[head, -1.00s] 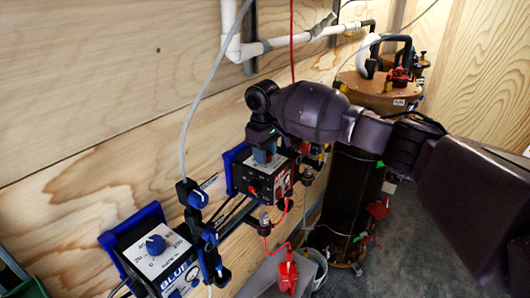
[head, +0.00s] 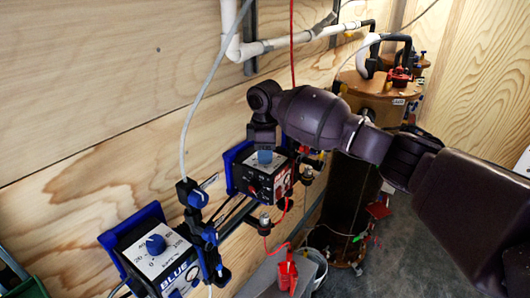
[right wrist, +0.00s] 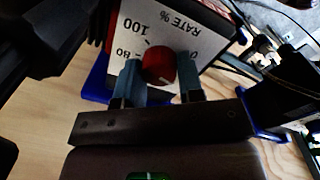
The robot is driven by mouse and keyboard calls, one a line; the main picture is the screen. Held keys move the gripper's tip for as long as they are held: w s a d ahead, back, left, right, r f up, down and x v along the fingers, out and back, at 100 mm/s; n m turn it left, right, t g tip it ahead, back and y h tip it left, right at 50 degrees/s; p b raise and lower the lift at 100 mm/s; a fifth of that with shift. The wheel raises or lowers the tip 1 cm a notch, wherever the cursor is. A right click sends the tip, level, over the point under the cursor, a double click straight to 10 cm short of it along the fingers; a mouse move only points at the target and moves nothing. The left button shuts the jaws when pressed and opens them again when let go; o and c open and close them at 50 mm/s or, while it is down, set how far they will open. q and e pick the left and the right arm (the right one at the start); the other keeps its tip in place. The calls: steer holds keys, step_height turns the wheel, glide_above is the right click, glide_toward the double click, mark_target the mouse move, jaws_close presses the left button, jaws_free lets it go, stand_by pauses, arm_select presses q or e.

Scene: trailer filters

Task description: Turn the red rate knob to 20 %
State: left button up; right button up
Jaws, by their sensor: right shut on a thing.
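The red rate knob (right wrist: 157,68) sits on a white dial plate (right wrist: 150,25) marked RATE %, with 100 and 80 readable. My right gripper (right wrist: 159,62) has its two blue-grey fingers on either side of the knob and is shut on it. I cannot read which mark the knob points to. In the head view my right gripper (head: 264,154) reaches down onto the top of the black controller box (head: 264,181) on the wall and hides the knob. My left gripper is not in view.
A similar box with a blue knob (head: 156,244) stands at the lower left. A pole with clamps (head: 193,200) and a grey hose stands between the boxes.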

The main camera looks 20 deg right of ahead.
stand_by(0.5)
steer(key=o, duration=0.9)
arm_select(q)
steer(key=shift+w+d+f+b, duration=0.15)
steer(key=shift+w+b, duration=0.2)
steer(key=shift+b, duration=0.3)
arm_select(e)
steer(key=r, duration=1.1)
steer(key=shift+s, duration=0.2)
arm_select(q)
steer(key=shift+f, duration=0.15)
arm_select(e)
steer(key=shift+f, duration=0.1)
